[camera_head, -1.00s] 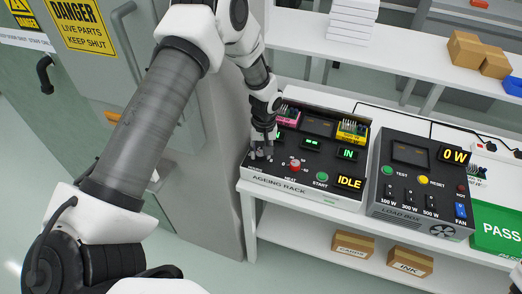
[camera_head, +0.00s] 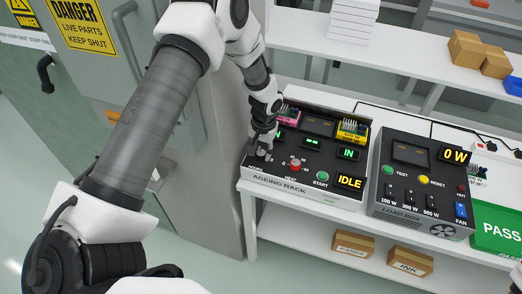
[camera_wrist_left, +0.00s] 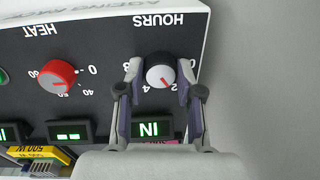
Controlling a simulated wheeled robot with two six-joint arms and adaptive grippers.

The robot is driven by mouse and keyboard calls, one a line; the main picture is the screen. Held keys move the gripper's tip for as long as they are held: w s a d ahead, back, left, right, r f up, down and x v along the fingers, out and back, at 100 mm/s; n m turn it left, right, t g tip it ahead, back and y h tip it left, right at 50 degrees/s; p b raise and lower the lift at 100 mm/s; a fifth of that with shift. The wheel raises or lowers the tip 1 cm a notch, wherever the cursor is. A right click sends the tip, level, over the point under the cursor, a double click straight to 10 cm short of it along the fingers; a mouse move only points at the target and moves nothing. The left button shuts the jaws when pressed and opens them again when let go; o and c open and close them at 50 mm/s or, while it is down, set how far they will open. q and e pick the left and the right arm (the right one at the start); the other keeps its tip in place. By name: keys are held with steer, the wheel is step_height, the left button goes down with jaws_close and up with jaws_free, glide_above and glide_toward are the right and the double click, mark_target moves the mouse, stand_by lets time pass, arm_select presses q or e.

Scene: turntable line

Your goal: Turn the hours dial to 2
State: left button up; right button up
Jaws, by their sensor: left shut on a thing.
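The hours dial (camera_wrist_left: 160,74) is a round grey-white knob with a red pointer mark, on the ageing rack's (camera_head: 268,184) black sloped panel. In the left wrist view the panel is upside down. The red mark points down and slightly right, between the printed 4 and 2. My left gripper (camera_wrist_left: 160,68) is shut on the dial, one finger on each side. In the head view my left gripper (camera_head: 262,150) is at the panel's left end and partly covers the dial. My right gripper is not recognisable in these views.
The red heat knob (camera_head: 295,163) and green start button (camera_head: 322,176) are beside the dial on the same panel. The rack's display reads IDLE (camera_head: 349,182). A load box (camera_head: 420,190) stands to the right. A grey cabinet is close on the left.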

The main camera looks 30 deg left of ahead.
mark_target(264, 153)
arm_select(q)
steer(key=shift+s+f, duration=0.15)
steer(key=o, duration=1.2)
steer(key=shift+c, duration=0.2)
steer(key=shift+w, duration=0.2)
step_height(264, 153, up, 12)
steer(key=shift+d, duration=0.35)
steer(key=shift+w, duration=0.1)
